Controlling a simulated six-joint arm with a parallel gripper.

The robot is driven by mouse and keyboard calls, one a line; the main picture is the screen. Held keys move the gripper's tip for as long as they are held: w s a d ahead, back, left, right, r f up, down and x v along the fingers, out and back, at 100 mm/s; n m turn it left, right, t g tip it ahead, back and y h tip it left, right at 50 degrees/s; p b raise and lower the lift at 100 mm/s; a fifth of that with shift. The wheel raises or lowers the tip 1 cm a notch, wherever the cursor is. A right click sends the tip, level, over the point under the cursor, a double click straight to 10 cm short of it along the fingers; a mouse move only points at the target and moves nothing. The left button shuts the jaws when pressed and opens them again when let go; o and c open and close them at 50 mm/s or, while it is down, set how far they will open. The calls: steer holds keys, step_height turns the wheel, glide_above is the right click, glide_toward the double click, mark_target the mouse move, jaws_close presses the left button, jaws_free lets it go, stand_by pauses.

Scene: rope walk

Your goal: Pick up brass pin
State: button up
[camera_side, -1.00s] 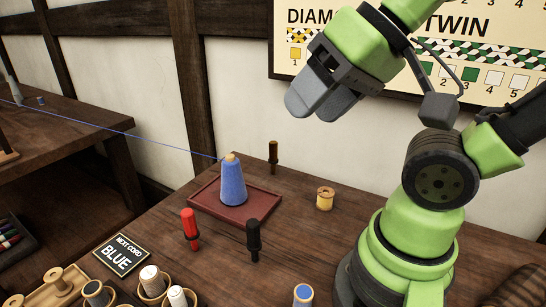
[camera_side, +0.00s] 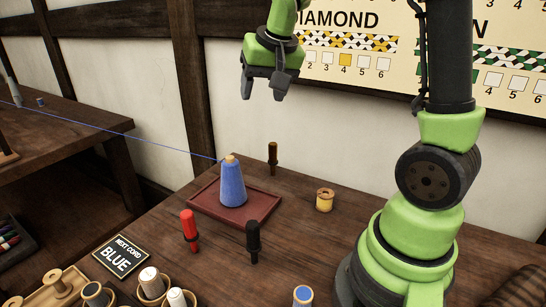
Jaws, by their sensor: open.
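A dark, brownish upright pin (camera_side: 272,158), which looks like the brass pin, stands on the brown wooden table behind the red tray. My gripper (camera_side: 262,94) is open and empty, pointing down, high above the table and above the pin in the picture. Its two grey fingers are apart, and nothing is between them. The pin is clear of the gripper and fully visible.
A blue cone (camera_side: 232,184) stands on the red tray (camera_side: 262,204), with a blue cord running left from it. A yellow spool (camera_side: 324,200), a red pin (camera_side: 189,230) and a black pin (camera_side: 253,240) stand around it. A "BLUE" sign (camera_side: 121,255) lies front left.

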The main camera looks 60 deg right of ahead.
steer(key=m+g, duration=0.2)
glide_toward(273, 152)
steer(key=shift+m+g+h, duration=0.3)
steer(key=shift+h, duration=0.2)
steer(key=x, duration=0.5)
steer(key=shift+w+d, duration=0.2)
steer(key=shift+d, duration=0.1)
steer(key=shift+w+x, duration=0.2)
steer(key=shift+x, duration=1.35)
steer(key=shift+w+x, duration=0.2)
steer(key=shift+x, duration=1.35)
steer(key=shift+a, duration=0.1)
steer(key=shift+r, duration=0.1)
jaws_close()
